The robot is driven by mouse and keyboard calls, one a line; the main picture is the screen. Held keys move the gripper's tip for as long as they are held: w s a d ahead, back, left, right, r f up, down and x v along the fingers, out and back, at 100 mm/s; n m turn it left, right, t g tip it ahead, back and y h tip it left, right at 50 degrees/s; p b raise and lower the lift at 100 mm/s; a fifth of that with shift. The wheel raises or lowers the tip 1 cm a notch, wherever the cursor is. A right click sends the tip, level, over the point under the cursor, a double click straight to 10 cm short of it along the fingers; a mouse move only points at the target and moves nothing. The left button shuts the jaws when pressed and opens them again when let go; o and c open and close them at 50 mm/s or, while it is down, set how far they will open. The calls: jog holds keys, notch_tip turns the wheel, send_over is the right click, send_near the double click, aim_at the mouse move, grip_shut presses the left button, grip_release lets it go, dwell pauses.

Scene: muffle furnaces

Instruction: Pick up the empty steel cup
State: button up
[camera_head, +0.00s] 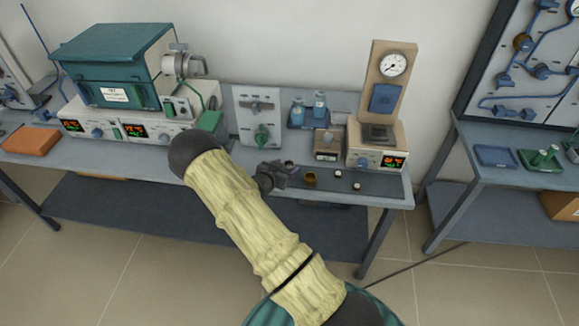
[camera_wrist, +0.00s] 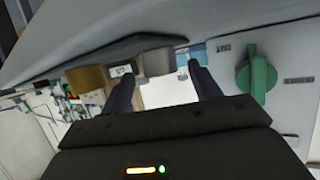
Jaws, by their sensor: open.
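My gripper (camera_head: 278,174) is low over the front of the bench, right of its middle. In the wrist view my gripper (camera_wrist: 164,88) is open, its two dark fingers apart with nothing between their tips that I can tell is held. A grey cup (camera_wrist: 157,62), likely the steel one, stands just beyond the gap between the fingertips. In the head view it is small and partly hidden beside the gripper (camera_head: 291,165). A brass-coloured cup (camera_wrist: 88,78) stands beside it in the wrist view and right of my gripper in the head view (camera_head: 310,180).
Two small white-topped items (camera_head: 347,179) are right of the brass cup on the dark mat. A balance-like box (camera_head: 327,145), a gauge stand (camera_head: 392,90) and blue bottles (camera_head: 310,108) stand behind. A panel with a green knob (camera_head: 262,136) and a teal furnace (camera_head: 115,65) are left.

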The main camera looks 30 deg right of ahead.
jog(key=shift+w+d+f, duration=0.15)
jog(key=shift+w+d, duration=0.05)
jog(key=shift+d, duration=0.1)
jog(key=c, duration=1.1)
notch_tip(320, 180, up, 10)
jog(key=shift+r+b, duration=0.1)
jog(key=shift+b, duration=0.2)
dwell(0.4)
